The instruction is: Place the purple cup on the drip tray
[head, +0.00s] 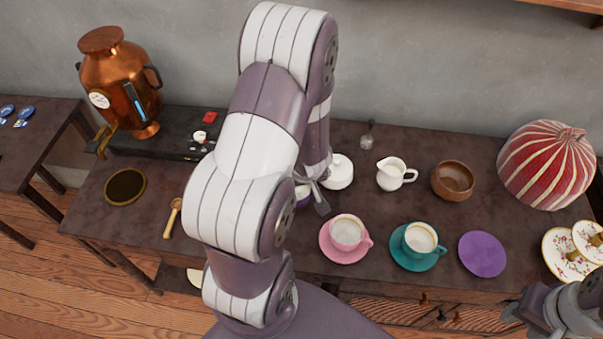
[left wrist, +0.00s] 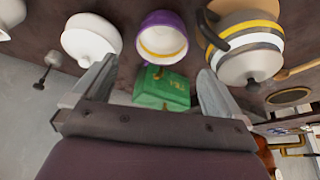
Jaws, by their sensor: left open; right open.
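The purple cup (left wrist: 163,38) is white inside with a gold band. In the left wrist view it lies just beyond and between the fingertips of my open left gripper (left wrist: 155,72), and I see no grip on it. In the head view my left arm hides most of the cup (head: 302,192), and the left gripper (head: 318,184) shows only in part. A round dark disc with a brass rim, which looks like the drip tray (head: 125,186), lies empty at the table's left. My right gripper (head: 520,312) is open and empty at the bottom right.
A green box (left wrist: 162,88) and a banded white pot (left wrist: 245,45) are close to the left gripper. A white lidded pot (head: 339,172), pink cup (head: 347,232), teal cup (head: 420,238) and empty purple saucer (head: 482,254) stand right of it. A copper urn (head: 120,85) stands back left.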

